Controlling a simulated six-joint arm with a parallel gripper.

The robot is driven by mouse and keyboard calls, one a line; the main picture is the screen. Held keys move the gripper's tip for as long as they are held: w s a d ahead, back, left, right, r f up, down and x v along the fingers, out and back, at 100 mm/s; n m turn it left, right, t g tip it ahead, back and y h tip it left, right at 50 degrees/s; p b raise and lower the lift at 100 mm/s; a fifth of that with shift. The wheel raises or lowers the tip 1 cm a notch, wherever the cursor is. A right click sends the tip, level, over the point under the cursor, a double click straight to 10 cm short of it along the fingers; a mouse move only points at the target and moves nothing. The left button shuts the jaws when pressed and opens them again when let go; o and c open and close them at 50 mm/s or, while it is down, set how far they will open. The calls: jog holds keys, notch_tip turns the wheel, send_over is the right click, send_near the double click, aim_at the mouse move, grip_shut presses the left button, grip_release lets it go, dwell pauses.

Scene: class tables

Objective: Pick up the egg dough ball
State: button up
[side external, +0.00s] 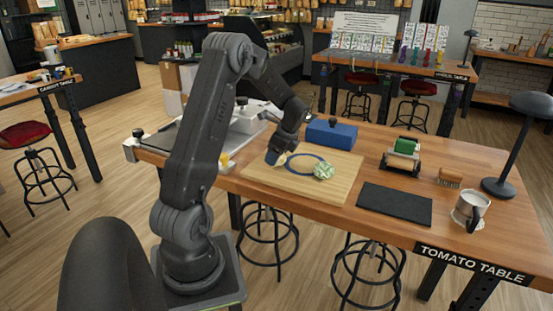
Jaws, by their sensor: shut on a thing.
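My gripper (275,157) is low over the left part of the wooden board (336,186). It is shut on a small pale cream lump (282,160), which looks like the egg dough ball. The fingers hide most of the lump. I cannot tell whether it touches the board. A blue ring (305,154) lies on the board just right of my gripper. A green and white patterned ball (323,171) sits at the ring's right edge.
A blue box (332,133) stands behind the board. Grey trays (245,122) stand at the back left.

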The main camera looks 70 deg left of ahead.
jog(key=shift+c, duration=0.5)
jog(key=shift+r, duration=0.1)
